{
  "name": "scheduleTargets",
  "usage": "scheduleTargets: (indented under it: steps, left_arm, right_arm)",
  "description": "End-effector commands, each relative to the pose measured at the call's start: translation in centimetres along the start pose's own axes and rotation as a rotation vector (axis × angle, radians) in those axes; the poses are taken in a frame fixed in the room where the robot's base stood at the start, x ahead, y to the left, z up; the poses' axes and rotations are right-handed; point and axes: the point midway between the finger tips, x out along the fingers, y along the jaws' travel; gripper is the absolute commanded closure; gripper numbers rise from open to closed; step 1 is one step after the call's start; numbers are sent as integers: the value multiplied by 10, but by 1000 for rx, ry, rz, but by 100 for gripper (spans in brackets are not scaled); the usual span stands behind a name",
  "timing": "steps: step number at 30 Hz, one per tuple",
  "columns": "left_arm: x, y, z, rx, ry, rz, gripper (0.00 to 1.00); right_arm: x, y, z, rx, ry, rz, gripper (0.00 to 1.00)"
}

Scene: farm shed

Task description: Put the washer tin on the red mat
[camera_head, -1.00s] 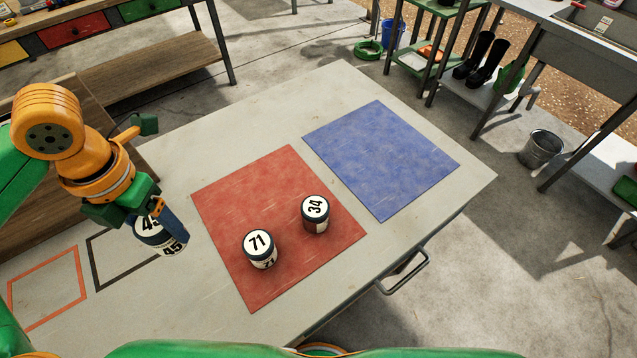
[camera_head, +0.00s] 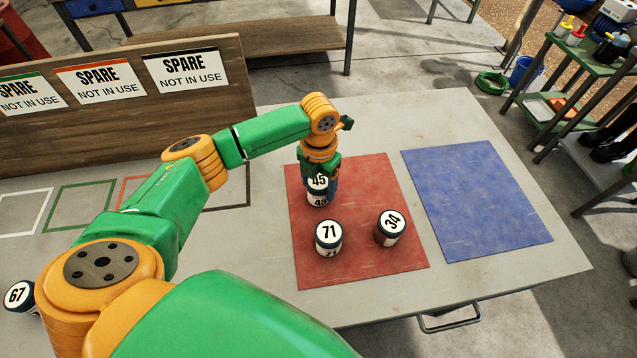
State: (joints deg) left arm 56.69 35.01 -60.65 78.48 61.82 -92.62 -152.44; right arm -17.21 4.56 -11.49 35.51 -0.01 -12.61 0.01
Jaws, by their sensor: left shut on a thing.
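My left gripper (camera_head: 318,172) is shut on a tin marked 45 (camera_head: 317,198), with a dark lid and a white label. It holds the tin over the back left part of the red mat (camera_head: 365,180); I cannot tell whether the tin touches the mat. A tin marked 71 (camera_head: 329,238) and a tin marked 34 (camera_head: 390,228) stand upright on the red mat, nearer the front. No label in view names washers. My right gripper is not in view.
A blue mat (camera_head: 476,200) lies empty to the right. A tin marked 67 (camera_head: 20,296) stands at the far left. A wooden board with "SPARE NOT IN USE" signs (camera_head: 187,70) rises behind coloured outlines on the table (camera_head: 430,115).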

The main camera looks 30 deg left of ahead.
Motion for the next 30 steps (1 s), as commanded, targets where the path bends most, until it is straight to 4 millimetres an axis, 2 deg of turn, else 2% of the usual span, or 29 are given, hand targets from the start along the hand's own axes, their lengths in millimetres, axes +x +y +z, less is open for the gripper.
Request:
scheduleTargets:
  steps: [11, 12, 14, 20, 23, 26, 30]
  left_arm:
    - [7, 0, 0, -1, -1, 0, 90]
    - [6, 0, 0, -1, -1, 0, 18]
    - [6, 0, 0, -1, -1, 0, 2]
    - [6, 0, 0, -1, -1, 0, 0]
    - [-2, 0, 1, -1, -4, -1, 0]
    - [-24, 0, 1, 1, -7, -1, 0]
    - [-65, 0, 2, 0, -9, -1, 0]
  right_arm:
    - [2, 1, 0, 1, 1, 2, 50]
    - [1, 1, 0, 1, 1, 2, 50]
    - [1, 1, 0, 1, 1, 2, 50]
    - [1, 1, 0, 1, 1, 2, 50]
    - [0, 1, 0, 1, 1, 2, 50]
    - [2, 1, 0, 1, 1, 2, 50]
    - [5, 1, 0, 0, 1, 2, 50]
